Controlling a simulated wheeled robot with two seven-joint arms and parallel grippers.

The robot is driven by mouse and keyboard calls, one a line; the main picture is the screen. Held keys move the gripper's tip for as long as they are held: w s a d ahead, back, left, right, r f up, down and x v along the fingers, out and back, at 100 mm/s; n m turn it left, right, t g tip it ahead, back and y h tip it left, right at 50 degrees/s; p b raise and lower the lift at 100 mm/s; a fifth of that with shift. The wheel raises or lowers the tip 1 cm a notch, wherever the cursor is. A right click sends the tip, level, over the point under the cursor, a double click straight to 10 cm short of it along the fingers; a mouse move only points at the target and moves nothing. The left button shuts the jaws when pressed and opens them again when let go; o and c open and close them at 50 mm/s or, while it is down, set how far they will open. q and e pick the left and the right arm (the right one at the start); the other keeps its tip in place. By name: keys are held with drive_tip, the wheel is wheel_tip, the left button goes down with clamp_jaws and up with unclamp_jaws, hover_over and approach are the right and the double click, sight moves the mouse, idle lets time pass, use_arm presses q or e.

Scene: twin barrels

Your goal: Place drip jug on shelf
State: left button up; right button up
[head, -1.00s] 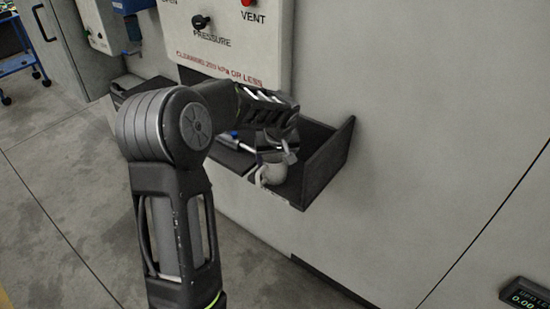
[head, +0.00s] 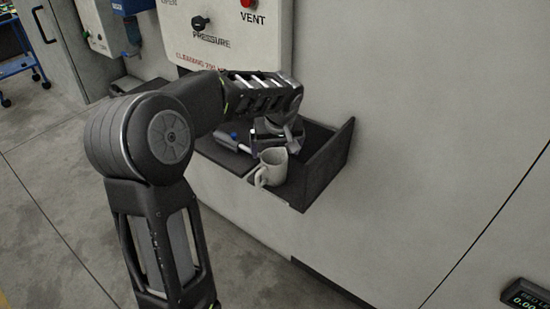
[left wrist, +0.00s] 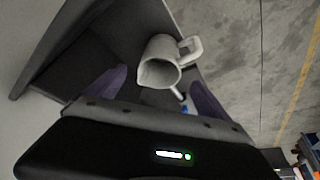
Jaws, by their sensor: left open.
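The drip jug (head: 271,167) is a small pale grey jug with a side handle. It stands upright on the dark shelf (head: 318,176), close to its front edge in the head view. My left gripper (head: 282,138) is just above and behind the jug, open and apart from it. In the left wrist view the jug (left wrist: 159,64) shows beyond the fingers (left wrist: 155,95), with its handle to the upper right and nothing held between the fingers. My right gripper is in neither view.
The shelf has a raised dark end panel (head: 335,158) on its right. A blue-tipped item (head: 234,136) lies on the shelf left of the jug. A white control panel (head: 222,40) with a knob and red button is on the wall above.

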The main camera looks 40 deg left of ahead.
use_arm(q)
drive_tip(key=v, duration=0.6)
drive_tip(key=shift+b, duration=0.3)
